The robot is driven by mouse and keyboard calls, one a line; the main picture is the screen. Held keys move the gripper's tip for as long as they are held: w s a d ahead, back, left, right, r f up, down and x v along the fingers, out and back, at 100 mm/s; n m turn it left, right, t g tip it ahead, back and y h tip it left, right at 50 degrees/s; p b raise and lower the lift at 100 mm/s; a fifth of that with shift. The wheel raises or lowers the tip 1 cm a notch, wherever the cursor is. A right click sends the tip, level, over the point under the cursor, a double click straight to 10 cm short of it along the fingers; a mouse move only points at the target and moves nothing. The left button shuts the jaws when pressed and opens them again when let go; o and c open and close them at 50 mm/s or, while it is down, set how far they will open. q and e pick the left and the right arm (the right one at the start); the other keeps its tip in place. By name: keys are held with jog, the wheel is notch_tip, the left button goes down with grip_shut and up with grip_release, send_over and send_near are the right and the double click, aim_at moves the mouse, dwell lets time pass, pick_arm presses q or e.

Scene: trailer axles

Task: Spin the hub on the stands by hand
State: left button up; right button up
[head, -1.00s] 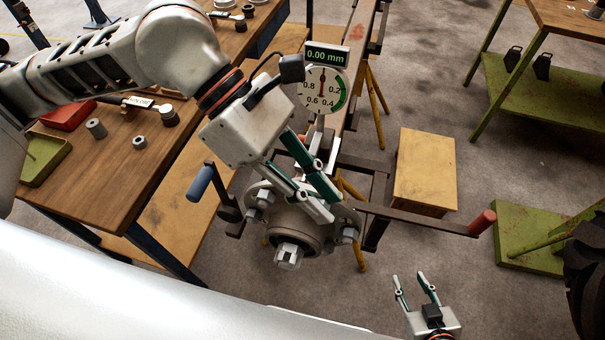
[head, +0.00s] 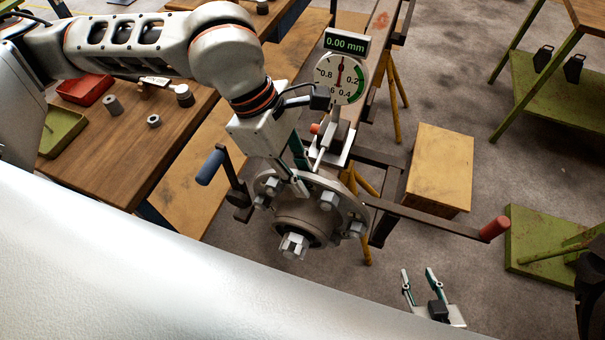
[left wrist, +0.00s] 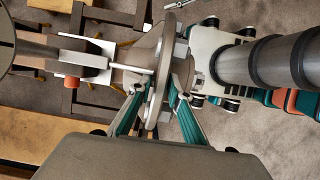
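The hub (head: 298,208) is a grey round flange with several studs and a big hex nut (head: 293,246) at its near end. It sits on the end of the axle beam (head: 376,40). My left gripper (head: 300,180) is at the hub's upper rim. In the left wrist view its two fingers (left wrist: 158,92) stand on either side of the flange (left wrist: 161,62), seen edge-on. Whether the pads press on it is not clear. My right gripper (head: 420,285) is open and empty, low in the head view, apart from the hub.
A dial gauge (head: 341,78) above the hub reads 0.00 mm. A bar with a red handle (head: 495,228) reaches right; a blue handle (head: 210,167) stands left. A wooden bench (head: 120,165) with trays lies left. A wooden box (head: 440,165) stands behind right.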

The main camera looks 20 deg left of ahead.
pick_arm(q)
jog(key=shift+f, duration=0.15)
grip_shut()
jog(key=shift+d, duration=0.25)
